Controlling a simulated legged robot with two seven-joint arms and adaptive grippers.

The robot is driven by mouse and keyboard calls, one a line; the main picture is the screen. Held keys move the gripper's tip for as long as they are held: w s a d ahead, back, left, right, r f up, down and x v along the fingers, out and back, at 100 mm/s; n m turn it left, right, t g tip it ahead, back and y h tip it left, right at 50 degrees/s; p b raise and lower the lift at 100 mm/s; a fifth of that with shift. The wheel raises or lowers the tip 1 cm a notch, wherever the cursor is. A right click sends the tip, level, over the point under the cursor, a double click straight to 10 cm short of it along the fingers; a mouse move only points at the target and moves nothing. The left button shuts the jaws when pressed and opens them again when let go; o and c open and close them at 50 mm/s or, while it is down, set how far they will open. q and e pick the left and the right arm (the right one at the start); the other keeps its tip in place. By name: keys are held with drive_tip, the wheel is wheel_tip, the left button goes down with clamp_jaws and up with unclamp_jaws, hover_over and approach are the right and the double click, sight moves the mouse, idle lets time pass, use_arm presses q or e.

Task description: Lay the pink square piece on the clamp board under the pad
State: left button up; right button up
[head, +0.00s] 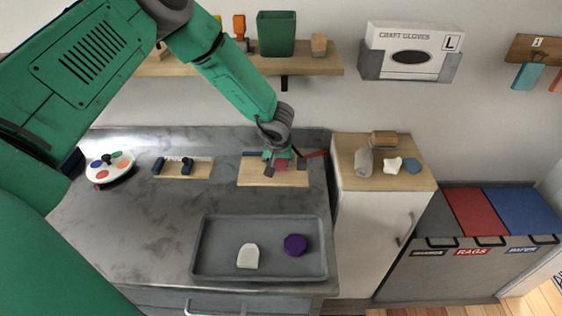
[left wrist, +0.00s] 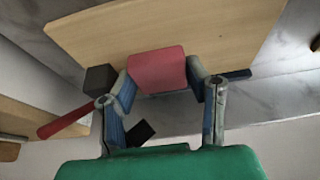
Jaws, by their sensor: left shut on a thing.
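The pink square piece (left wrist: 157,69) is between the two fingers of my left gripper (left wrist: 160,88), which is shut on it. In the head view the piece (head: 281,163) shows only as a small patch below my left gripper (head: 278,168). It is over the back part of the wooden clamp board (head: 273,180); I cannot tell whether it touches the board. The clamp's red handle (head: 316,154) sticks out to the right, and also shows in the left wrist view (left wrist: 64,118). The pad is hard to make out behind the gripper. My right gripper is not in view.
A grey tray (head: 213,272) with a white piece (head: 248,256) and a purple piece (head: 295,245) lies in front of the board. Another small board (head: 200,171) and a paint palette (head: 108,164) are to the left. A wooden-topped cabinet (head: 400,183) stands to the right.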

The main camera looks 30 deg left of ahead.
sight(278, 162)
use_arm(q)
drive_tip(key=shift+w+a+f, duration=0.35)
drive_tip(key=shift+a+f, duration=0.15)
drive_tip(key=shift+a, duration=0.05)
drive_tip(key=shift+w+a+f, duration=0.3)
drive_tip(key=shift+a+f, duration=0.15)
drive_tip(key=shift+a, duration=0.05)
drive_tip(key=shift+c, duration=0.6)
drive_tip(key=shift+d+r, duration=0.15)
drive_tip(key=shift+d, duration=0.1)
drive_tip(key=shift+w+d+f, duration=0.2)
drive_tip(key=shift+d, duration=0.45)
drive_tip(key=shift+s+a+f, duration=0.15)
drive_tip(key=shift+s+f, duration=0.05)
drive_tip(key=o, duration=1.4)
drive_tip(key=shift+s+a, duration=0.1)
drive_tip(key=shift+a, duration=0.05)
drive_tip(key=shift+o, duration=0.2)
drive_tip(key=shift+a+f, duration=0.2)
drive_tip(key=shift+f, duration=0.1)
drive_tip(key=shift+d, duration=0.15)
